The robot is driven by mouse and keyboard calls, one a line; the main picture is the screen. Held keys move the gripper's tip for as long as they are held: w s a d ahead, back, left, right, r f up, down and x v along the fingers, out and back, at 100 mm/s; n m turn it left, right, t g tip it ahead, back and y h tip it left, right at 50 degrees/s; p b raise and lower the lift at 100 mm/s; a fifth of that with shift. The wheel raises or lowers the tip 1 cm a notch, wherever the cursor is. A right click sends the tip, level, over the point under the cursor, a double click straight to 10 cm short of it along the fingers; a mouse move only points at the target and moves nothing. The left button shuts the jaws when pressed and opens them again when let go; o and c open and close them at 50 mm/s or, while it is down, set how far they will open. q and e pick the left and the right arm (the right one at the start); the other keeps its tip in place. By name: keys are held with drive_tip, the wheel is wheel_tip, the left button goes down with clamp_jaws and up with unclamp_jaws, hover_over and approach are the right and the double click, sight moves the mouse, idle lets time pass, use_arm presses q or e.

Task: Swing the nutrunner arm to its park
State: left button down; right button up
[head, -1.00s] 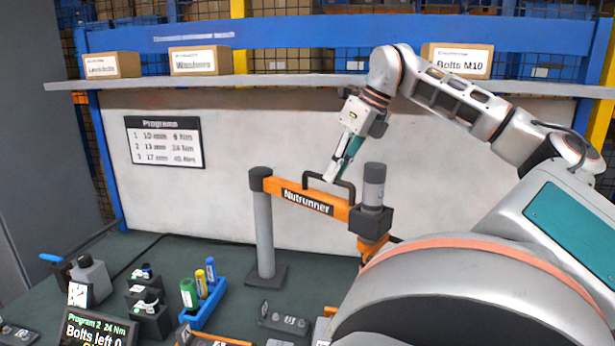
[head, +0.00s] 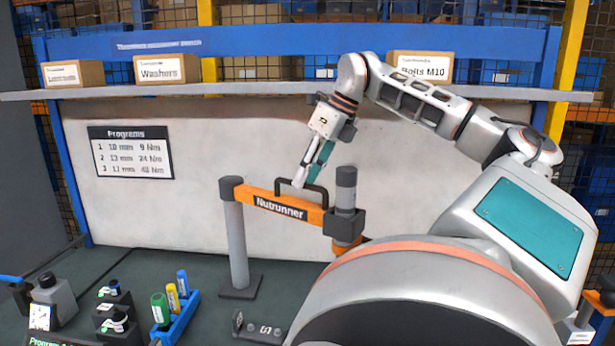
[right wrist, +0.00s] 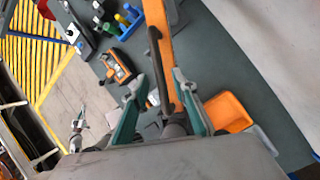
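The orange nutrunner arm (head: 268,204) runs from the top of a grey post (head: 237,245) to a dark block with a grey cylinder (head: 346,190) at its right end. A dark handle (head: 318,188) stands on top of the orange arm. My right gripper (head: 303,180) is at this handle. In the right wrist view my right gripper (right wrist: 160,84) has its fingers apart, one on each side of the handle (right wrist: 157,58), with visible gaps. What seems to be my left gripper (right wrist: 79,120) is small at the left there. No park marking is recognisable.
An orange bin (right wrist: 228,112) lies right of my fingers in the wrist view. A shelf (head: 250,88) with boxes spans the back.

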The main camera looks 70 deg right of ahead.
drive_tip(key=v, duration=1.2)
drive_tip(key=shift+r, duration=0.1)
idle(0.4)
wheel_tip(320, 180, up, 7)
drive_tip(key=p, duration=0.4)
idle(0.5)
drive_tip(key=shift+a, duration=0.1)
